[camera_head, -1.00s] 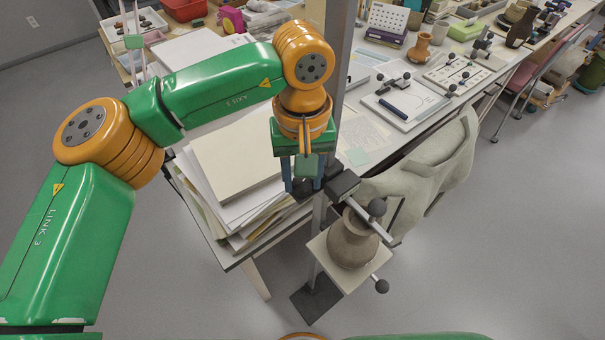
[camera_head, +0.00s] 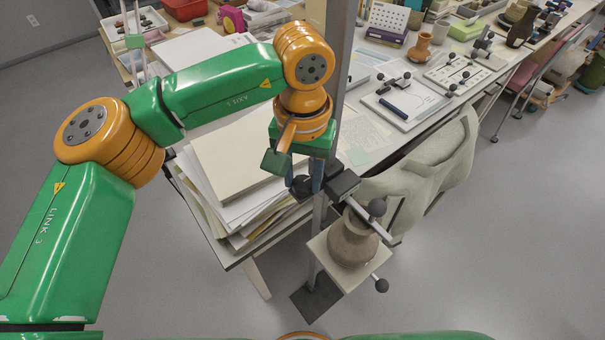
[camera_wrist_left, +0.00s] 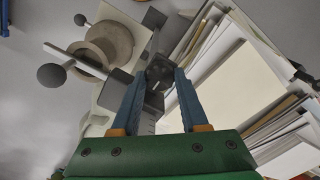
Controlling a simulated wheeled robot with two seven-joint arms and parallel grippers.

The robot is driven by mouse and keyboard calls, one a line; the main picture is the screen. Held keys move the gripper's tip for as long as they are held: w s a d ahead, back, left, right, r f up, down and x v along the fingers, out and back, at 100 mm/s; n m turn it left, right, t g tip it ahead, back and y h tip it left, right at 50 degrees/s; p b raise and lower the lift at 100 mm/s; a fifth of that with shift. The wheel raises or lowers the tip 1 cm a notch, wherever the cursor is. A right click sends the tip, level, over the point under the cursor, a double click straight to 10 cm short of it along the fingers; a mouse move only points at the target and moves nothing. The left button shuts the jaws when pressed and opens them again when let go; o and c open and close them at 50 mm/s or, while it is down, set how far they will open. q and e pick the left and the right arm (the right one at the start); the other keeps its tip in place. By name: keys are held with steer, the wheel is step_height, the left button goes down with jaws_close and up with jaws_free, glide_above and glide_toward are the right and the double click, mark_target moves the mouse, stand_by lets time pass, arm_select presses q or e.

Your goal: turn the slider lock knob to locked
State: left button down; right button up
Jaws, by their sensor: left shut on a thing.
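The slider lock knob (camera_head: 301,187) is a small dark knob on the left side of the black slider block (camera_head: 343,184), on the upright grey post (camera_head: 319,215). My left gripper (camera_head: 304,184) points down and is shut on the knob, its blue fingers on either side. In the left wrist view, the dark knob (camera_wrist_left: 159,72) shows between the fingertips of my left gripper (camera_wrist_left: 162,80). The fingers partly hide the knob, and I cannot read its lock position. My right gripper is not in view.
A brown vessel (camera_head: 352,242) stands on a pale square plate (camera_head: 347,276) beside the post, with a clamp bar and dark ball knobs (camera_head: 377,208) close by. Stacked papers and folders (camera_head: 235,160) lie left of the gripper. A draped chair (camera_head: 432,165) stands to the right.

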arm_select(q)
steer(key=shift+c, duration=2.1)
jaws_free()
